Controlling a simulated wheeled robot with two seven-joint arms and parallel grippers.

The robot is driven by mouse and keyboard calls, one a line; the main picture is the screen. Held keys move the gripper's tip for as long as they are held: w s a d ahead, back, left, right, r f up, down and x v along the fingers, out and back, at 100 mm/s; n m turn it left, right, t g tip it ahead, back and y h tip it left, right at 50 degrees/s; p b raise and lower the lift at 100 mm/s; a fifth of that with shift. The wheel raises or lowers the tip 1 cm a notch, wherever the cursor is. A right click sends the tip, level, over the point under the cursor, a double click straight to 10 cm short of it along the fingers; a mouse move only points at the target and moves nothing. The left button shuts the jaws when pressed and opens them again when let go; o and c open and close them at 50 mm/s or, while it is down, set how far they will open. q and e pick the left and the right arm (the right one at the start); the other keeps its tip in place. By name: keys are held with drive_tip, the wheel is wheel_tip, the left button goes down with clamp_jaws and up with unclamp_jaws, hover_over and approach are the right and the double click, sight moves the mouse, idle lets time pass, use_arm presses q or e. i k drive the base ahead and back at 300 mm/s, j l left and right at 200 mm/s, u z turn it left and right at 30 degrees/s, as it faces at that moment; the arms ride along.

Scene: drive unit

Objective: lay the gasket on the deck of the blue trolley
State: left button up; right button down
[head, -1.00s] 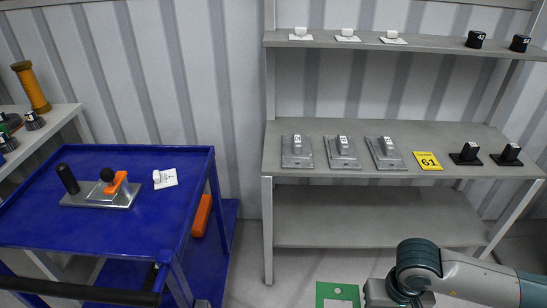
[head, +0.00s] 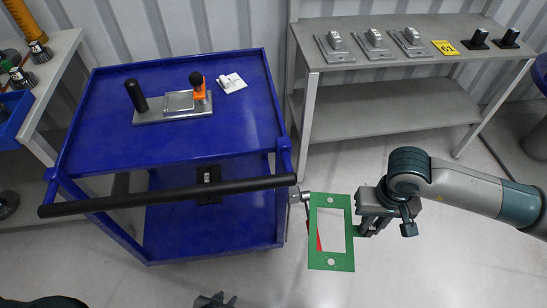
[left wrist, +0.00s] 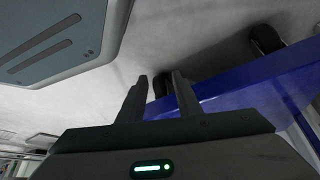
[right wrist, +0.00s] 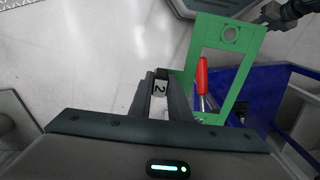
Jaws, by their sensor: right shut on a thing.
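The gasket (head: 330,262) is a thin green rectangular frame with a large window and a small hole at each end. My right gripper (head: 362,228) is shut on its right edge and holds it in the air, right of the trolley. The gasket (right wrist: 238,85) also shows in the right wrist view beside the right fingers (right wrist: 158,85). The blue trolley (head: 95,135) stands left of it, its deck above a lower shelf. My left gripper (left wrist: 160,95) is open and empty in the left wrist view, near a blue edge. A dark part at the bottom of the head view may be its tip.
On the deck are a metal plate (head: 172,113) with a black post and orange clamp, and a white tag (head: 231,84). The front and right deck areas are bare. The black push handle (head: 170,196) crosses the near side. A red-handled tool (right wrist: 202,75) shows through the gasket's window.

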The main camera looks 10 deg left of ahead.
sight(211, 223)
drive_tip(key=k+j, duration=0.1)
drive_tip(key=j, duration=0.35)
drive_tip(key=k+j+z, duration=0.15)
drive_tip(key=j, duration=0.8)
drive_tip(key=k+j+z, duration=0.1)
drive_tip(key=j, duration=0.35)
drive_tip(key=k+j, duration=0.2)
drive_tip(key=j, duration=0.25)
drive_tip(key=k+j+z, duration=0.15)
drive_tip(key=j, duration=0.3)
drive_tip(key=k+j, duration=0.15)
drive_tip(key=j, duration=0.3)
drive_tip(key=k+j+z, duration=0.1)
drive_tip(key=j, duration=0.35)
